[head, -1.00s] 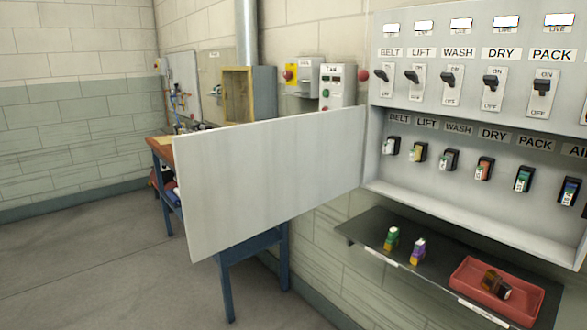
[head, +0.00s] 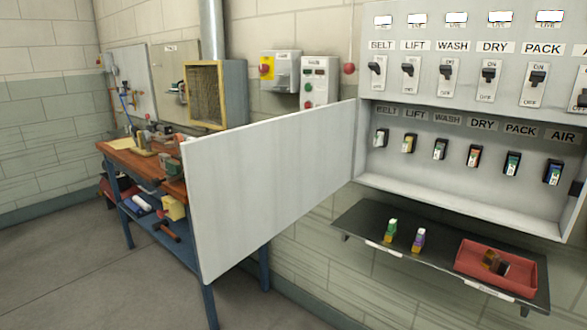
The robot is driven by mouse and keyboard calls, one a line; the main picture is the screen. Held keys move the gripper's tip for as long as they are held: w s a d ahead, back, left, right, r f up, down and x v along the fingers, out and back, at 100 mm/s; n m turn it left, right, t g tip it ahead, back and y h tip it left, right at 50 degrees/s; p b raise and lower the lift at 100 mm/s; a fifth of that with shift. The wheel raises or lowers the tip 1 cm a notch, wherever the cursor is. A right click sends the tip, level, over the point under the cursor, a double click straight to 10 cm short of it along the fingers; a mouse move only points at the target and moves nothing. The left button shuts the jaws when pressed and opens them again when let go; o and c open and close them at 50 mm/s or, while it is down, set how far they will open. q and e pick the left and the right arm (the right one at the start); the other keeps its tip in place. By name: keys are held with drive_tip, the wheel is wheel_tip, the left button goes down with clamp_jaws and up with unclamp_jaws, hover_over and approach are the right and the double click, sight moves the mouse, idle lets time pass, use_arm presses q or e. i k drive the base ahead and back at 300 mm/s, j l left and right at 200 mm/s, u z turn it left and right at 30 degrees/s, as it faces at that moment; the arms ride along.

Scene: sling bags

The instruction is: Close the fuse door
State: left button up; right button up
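The fuse door (head: 270,185) is a plain pale grey panel. It stands wide open, swung out to the left from the left edge of the fuse compartment (head: 450,205). Its free edge is toward me at the left. The compartment is uncovered and shows a row of fuses (head: 473,156) under labels BELT, LIFT, WASH, DRY, PACK and AIR. Neither of my grippers is in view.
Above the fuses is a switch panel (head: 425,100). Below, a dark shelf (head: 350,222) holds a green fuse (head: 391,230), a purple fuse (head: 419,239) and a red tray (head: 500,282) with dark fuses. A workbench (head: 113,157) stands behind the door; floor is clear at left.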

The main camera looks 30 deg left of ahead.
sight(246, 185)
drive_tip(key=k+j+z, duration=0.1)
drive_tip(key=j, duration=0.3)
drive_tip(key=k+j+z, duration=0.1)
drive_tip(key=j, duration=0.3)
drive_tip(key=k+j+z, duration=0.1)
drive_tip(key=j, duration=0.3)
drive_tip(key=k+j+z, duration=0.1)
drive_tip(key=k+j, duration=0.2)
drive_tip(key=j+z, duration=0.1)
drive_tip(key=j, duration=0.35)
drive_tip(key=k+j, duration=0.1)
drive_tip(key=j, duration=0.35)
drive_tip(key=i+j, duration=0.1)
drive_tip(key=j, duration=0.3)
drive_tip(key=i+j+z, duration=0.15)
drive_tip(key=j, duration=0.65)
drive_tip(key=i+z, duration=0.05)
